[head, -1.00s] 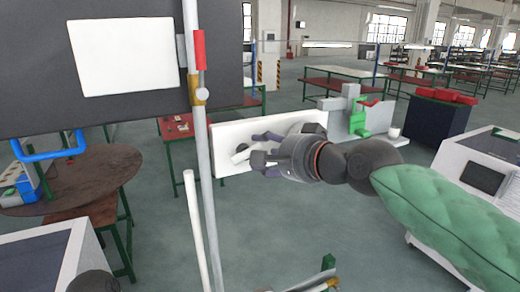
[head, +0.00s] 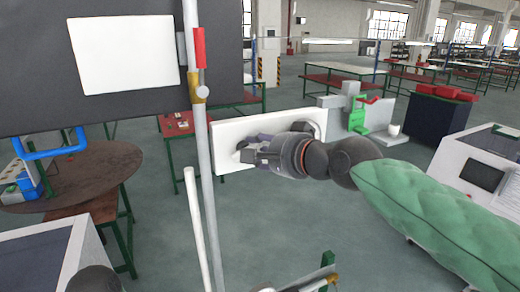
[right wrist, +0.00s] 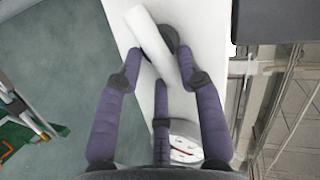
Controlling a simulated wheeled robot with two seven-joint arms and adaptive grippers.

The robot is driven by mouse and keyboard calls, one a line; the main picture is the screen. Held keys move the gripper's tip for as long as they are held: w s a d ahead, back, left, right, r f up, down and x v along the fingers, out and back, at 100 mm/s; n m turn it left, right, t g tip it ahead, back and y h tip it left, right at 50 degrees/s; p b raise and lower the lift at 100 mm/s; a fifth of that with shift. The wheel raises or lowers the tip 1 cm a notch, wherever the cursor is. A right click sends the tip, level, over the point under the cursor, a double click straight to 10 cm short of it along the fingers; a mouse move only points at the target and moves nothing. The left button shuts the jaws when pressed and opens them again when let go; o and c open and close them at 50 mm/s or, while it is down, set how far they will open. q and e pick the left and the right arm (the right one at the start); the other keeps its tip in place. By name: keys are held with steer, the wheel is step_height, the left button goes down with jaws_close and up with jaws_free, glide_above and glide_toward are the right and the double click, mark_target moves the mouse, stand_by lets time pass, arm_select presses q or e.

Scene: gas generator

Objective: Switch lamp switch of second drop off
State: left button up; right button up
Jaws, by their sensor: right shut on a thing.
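A white panel (head: 228,131) hangs in the middle of the head view, beside a grey pole. In the right wrist view the same panel (right wrist: 142,95) carries a white lever-like switch handle (right wrist: 149,38) on a dark round base (right wrist: 169,37). My right gripper (head: 247,154) is at the panel's left part and covers most of the switch there. In the right wrist view, the purple fingers of this gripper (right wrist: 160,58) are on both sides of the handle's lower end, shut on it. The handle is tilted.
A round dial (right wrist: 184,146) sits on the panel below the fingers. The grey pole (head: 206,170) with a red handle (head: 199,48) stands just left of the panel. A brown round table (head: 95,180) is at left, a white machine (head: 475,165) at right.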

steer(key=shift+r+n+p, duration=0.4)
steer(key=shift+r+p, duration=0.25)
steer(key=shift+s+a+r+n+t+h+p, duration=0.1)
steer(key=shift+r+n+t+h+p, duration=0.1)
steer(key=shift+n+h, duration=0.3)
steer(key=shift+r+n+t+h+p, duration=0.15)
steer(key=shift+n+h, duration=0.15)
steer(key=shift+n, duration=0.3)
steer(key=n+h+b, duration=0.1)
steer(key=n+b, duration=0.1)
steer(key=n+h+b, duration=0.1)
steer(key=b, duration=0.1)
steer(key=shift+s+a+r+n+t+b, duration=0.1)
steer(key=shift+s+a+n+t+b, duration=0.15)
steer(key=shift+a+n+b, duration=0.15)
steer(key=shift+s+a+r+n+t+h+b, duration=0.2)
steer(key=shift+n+h+b, duration=0.25)
steer(key=shift+n+b, duration=0.3)
steer(key=shift+w+a+r+n+t+h+b, duration=0.15)
steer(key=shift+n+t+h+b, duration=0.25)
steer(key=shift+n+b, duration=0.35)
